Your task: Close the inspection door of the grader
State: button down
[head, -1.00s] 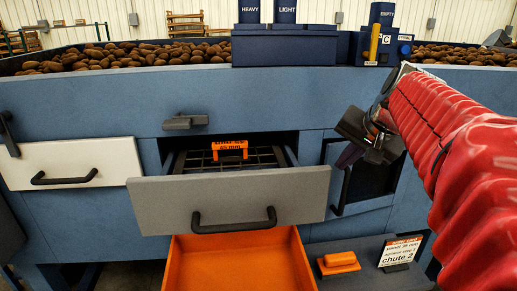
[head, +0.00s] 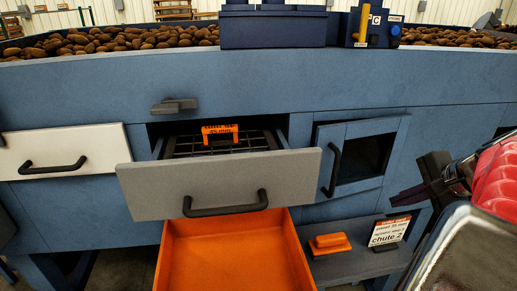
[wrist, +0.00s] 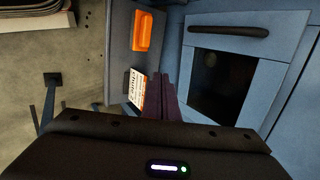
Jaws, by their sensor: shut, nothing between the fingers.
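The inspection door (head: 368,128) is a blue panel with a dark window and a black upright handle (head: 332,168) on its left side. It sits right of the drawer, and its handle side appears to stand slightly out from the grader front. In the wrist view the door (wrist: 268,72) lies to the right, with its handle (wrist: 228,31) at the top. My gripper (head: 400,197) is just right of the door and below its middle, apart from the handle. In the wrist view its narrow purple fingers (wrist: 162,98) are shut together and empty.
A grey drawer (head: 230,182) stands pulled out left of the door. An orange bin (head: 225,260) is below it. A shelf (head: 355,262) under the door carries an orange block (head: 329,243) and a chute 2 card (head: 389,232). Potatoes lie along the top.

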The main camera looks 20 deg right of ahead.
jog(key=a+m+t, duration=0.1)
jog(key=m+t, duration=0.1)
jog(key=m, duration=0.3)
jog(key=s+a+m+t+y, duration=0.1)
jog(key=a+m+t, duration=0.1)
jog(key=m, duration=0.3)
jog(key=a+m+t+y, duration=0.1)
jog(key=a+m+t, duration=0.1)
jog(key=m+t, duration=0.1)
jog(key=shift+s+f+m, duration=0.15)
jog(key=shift+m, duration=0.75)
jog(key=r+x, duration=0.1)
jog(key=x, duration=1.3)
jog(key=shift+r, duration=0.1)
jog(key=shift+d, duration=0.15)
